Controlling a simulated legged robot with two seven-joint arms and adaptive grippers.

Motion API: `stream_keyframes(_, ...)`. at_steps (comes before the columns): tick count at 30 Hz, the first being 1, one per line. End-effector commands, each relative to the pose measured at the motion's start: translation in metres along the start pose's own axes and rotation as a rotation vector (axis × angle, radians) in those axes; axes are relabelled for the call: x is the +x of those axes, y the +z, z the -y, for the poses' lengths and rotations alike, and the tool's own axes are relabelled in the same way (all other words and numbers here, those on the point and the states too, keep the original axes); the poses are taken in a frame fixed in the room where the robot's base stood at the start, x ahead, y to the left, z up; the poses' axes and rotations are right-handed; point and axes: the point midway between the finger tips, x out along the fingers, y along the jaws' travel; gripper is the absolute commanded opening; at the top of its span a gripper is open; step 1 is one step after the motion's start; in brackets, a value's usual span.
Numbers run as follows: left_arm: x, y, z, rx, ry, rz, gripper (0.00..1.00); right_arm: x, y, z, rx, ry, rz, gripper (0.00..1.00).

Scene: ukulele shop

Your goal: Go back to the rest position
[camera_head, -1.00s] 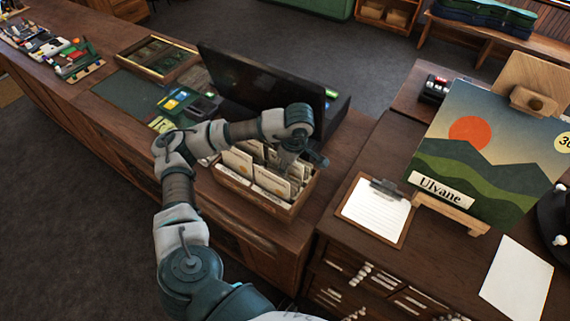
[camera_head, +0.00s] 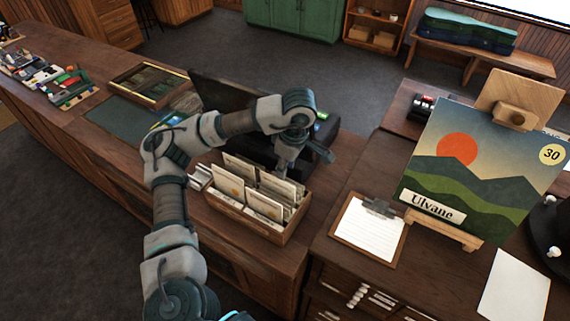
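My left arm rises from the bottom of the head view, bends at the elbow and reaches right over the counter. My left gripper (camera_head: 284,164) points down at the back part of a wooden box (camera_head: 262,231) of upright paper packets (camera_head: 264,203). Its fingertips are small and partly lost against the packets, so I cannot tell whether they are apart or touch anything. No held object shows. My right arm and gripper are out of view.
The wooden counter (camera_head: 112,137) bears a dark laptop-like screen (camera_head: 222,95) behind my forearm and a framed tray (camera_head: 148,85). To the right are a clipboard (camera_head: 368,232), a landscape picture (camera_head: 477,175) on an easel and a white sheet (camera_head: 515,286). Grey floor lies beyond.

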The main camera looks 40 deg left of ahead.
Motion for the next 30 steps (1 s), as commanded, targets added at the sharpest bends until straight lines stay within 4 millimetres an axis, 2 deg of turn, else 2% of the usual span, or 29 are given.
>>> stream_keyframes(23,-0.004,-0.002,0.000,0.000,0.000,0.002,0.35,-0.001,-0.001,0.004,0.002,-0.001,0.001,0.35)
stream_keyframes(26,-0.013,-0.002,0.000,0.000,0.001,0.001,0.35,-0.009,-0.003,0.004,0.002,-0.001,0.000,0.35)
stream_keyframes(30,-0.041,-0.008,0.001,-0.001,0.005,0.003,0.35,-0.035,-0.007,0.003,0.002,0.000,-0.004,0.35)
